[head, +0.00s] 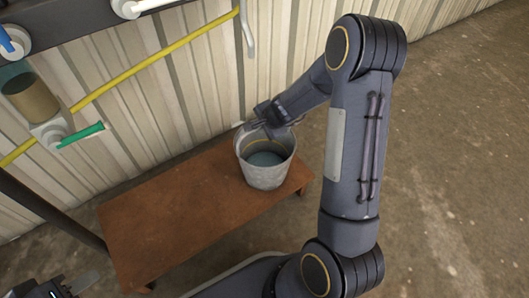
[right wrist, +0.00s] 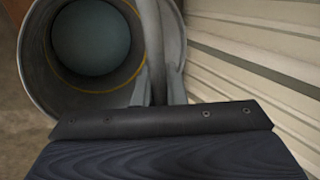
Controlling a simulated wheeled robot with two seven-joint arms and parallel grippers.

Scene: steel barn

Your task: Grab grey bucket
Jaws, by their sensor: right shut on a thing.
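The grey metal bucket (head: 264,178) stands upright on a low brown wooden bench (head: 170,215), near the bench's right end by the wall. My right gripper (head: 268,124) reaches over the bucket's back rim and is shut on the bucket there. In the right wrist view the bucket (right wrist: 38,62) opens toward the camera, and a grey bar, seemingly its handle, runs down to the gripper. The exact grip spot is hidden. The bucket's inside shows a bluish round bottom. My left gripper (head: 66,288) is partly in view at the bottom left, away from the bucket; its jaw state is unclear.
A ribbed metal wall (head: 150,110) stands right behind the bench, with a yellow pipe (head: 155,62) and a green-handled valve (head: 82,134) on it. The bench's left part is bare. Open concrete floor (head: 450,180) lies to the right.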

